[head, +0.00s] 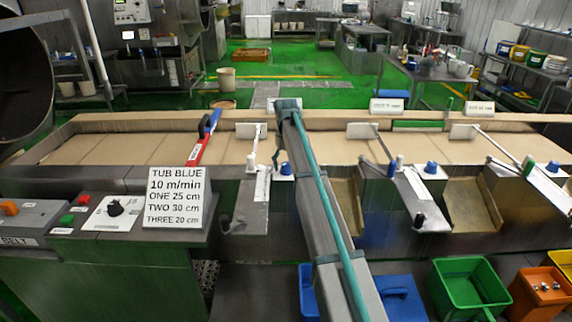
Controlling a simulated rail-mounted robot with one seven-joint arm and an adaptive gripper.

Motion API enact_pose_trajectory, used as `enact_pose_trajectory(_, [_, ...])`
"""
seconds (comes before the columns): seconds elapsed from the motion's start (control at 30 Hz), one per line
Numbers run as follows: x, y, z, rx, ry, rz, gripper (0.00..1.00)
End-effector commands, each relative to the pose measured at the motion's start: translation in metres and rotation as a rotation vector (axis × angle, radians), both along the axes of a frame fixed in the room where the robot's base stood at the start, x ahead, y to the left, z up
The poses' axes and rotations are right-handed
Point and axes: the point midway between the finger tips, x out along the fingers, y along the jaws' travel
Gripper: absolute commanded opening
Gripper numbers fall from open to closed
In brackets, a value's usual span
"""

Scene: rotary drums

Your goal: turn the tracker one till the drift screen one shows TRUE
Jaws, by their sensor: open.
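My arm reaches from the bottom middle over the belt bench, and my gripper (288,104) is at its far end, above the bench's back rail. The fingers are too small to tell apart, and nothing shows held. A blue knob (286,168) sits on the front edge beside the arm. Similar blue knobs stand at the middle (431,168) and right (553,167). I cannot tell which control is tracker one. I cannot make out drift screen one or the word TRUE. Pale plates (387,106) on the back rail carry text too small to read.
A sign (173,197) reads TUB BLUE, 10 m/min, ONE 25 cm, TWO 30 cm, THREE 20 cm. A red arm (204,140) and thin levers cross the tan belt (110,149). Green (442,296), orange (522,302) and blue (405,306) tubs stand in front, below the chutes.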

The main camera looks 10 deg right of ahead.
Motion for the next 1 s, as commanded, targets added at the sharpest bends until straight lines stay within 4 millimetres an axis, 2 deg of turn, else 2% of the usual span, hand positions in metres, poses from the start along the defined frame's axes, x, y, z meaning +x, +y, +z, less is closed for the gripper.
enact_pose_trajectory(0.13, [0.001, 0.0, 0.01, 0.0, -0.001, 0.0, 0.69])
enact_pose_trajectory(0.27, [0.001, 0.0, 0.028, 0.0, -0.002, 0.0, 0.69])
enact_pose_trajectory(0.5, [0.001, 0.0, 0.075, 0.0, -0.003, 0.0, 0.69])
enact_pose_trajectory(0.7, [0.001, 0.0, 0.105, 0.0, -0.001, 0.0, 0.69])
enact_pose_trajectory(1.0, [0.0, 0.0, 0.12, 0.0, 0.0, 0.0, 0.69])
